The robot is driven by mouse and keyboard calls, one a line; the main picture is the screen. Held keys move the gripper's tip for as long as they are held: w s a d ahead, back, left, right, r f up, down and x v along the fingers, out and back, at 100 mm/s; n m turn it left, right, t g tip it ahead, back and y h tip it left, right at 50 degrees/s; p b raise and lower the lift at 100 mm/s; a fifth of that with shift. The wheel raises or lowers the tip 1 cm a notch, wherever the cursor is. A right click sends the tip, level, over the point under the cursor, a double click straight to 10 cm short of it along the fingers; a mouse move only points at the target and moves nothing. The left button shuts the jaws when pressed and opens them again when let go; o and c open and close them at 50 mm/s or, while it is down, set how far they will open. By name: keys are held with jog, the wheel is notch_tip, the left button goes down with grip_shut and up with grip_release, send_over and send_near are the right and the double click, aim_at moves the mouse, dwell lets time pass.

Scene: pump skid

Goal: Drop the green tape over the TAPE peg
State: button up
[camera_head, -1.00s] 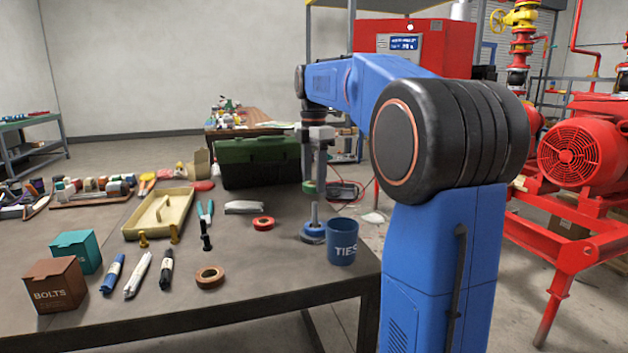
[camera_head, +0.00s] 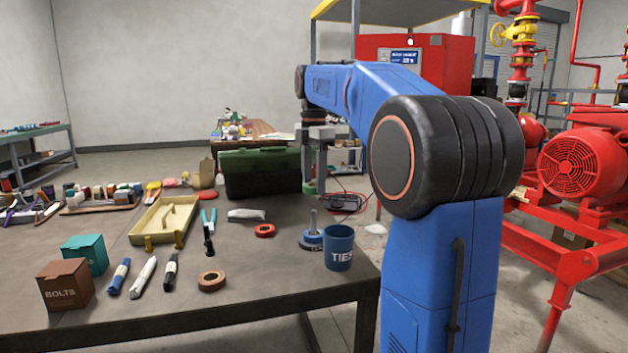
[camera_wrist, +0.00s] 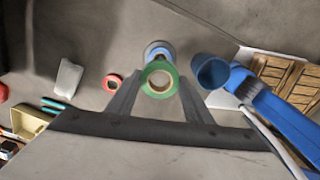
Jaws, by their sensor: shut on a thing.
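My gripper (camera_head: 314,180) is shut on the green tape (camera_head: 309,190), a ring hanging at its fingertips. In the wrist view the green tape (camera_wrist: 146,79) sits between the two fingers (camera_wrist: 159,80), its hole facing the camera. The TAPE peg (camera_head: 313,220) is a grey upright post on a round blue base (camera_head: 311,241) near the table's right edge. In the head view the tape is above the peg's top and apart from it. In the wrist view the blue base (camera_wrist: 156,48) shows just beyond the ring, partly hidden by it.
A blue TIES cup (camera_head: 339,248) stands close right of the peg. Left of it lie a red tape roll (camera_head: 265,230) and a white bundle (camera_head: 246,215). A green toolbox (camera_head: 262,174) stands behind. A brown tape roll (camera_head: 211,281) lies in front.

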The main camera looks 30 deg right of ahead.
jog(key=shift+f, duration=2.15)
jog(key=shift+f, duration=0.4)
jog(key=o, duration=1)
notch_tip(320, 180, up, 17)
jog(key=shift+r, duration=0.2)
